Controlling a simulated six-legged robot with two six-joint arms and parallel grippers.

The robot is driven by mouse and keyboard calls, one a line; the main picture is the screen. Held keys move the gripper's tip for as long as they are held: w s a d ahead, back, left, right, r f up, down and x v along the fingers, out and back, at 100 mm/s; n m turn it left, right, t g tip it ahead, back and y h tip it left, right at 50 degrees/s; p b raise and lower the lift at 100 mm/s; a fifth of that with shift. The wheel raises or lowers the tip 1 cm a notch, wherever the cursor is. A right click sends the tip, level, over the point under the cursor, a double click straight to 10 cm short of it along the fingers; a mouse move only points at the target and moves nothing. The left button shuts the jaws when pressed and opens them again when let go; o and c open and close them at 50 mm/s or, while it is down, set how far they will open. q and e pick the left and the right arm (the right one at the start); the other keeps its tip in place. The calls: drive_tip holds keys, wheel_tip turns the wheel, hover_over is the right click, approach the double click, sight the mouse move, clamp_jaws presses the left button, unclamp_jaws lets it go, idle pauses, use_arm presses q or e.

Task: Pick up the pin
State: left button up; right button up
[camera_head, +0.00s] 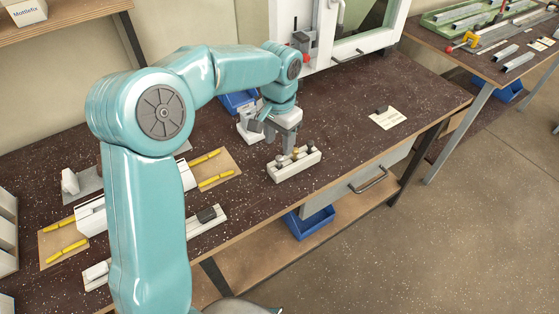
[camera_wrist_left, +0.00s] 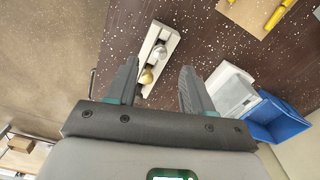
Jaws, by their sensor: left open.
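A pale block (camera_head: 288,172) on the dark bench holds several small upright pins (camera_head: 296,152). In the left wrist view the same block (camera_wrist_left: 166,34) carries a silver-topped pin (camera_wrist_left: 159,52) and a brass-topped pin (camera_wrist_left: 147,76). I cannot tell which one is the task's pin. Nothing is gripped. My right gripper is not in view.
A white box (camera_head: 250,127) and a blue bin (camera_head: 236,101) stand behind my gripper. Yellow pieces lie on tan boards (camera_head: 217,168) at left. A small card (camera_head: 388,119) with a dark piece lies at right. Bare bench surrounds the block's right side.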

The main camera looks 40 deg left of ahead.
sight(279, 158)
use_arm(q)
wheel_tip(279, 158, down, 8)
drive_tip(key=shift+w+r+p, duration=0.1)
drive_tip(key=shift+r+p, duration=0.05)
drive_tip(key=shift+p, duration=0.25)
clamp_jaws()
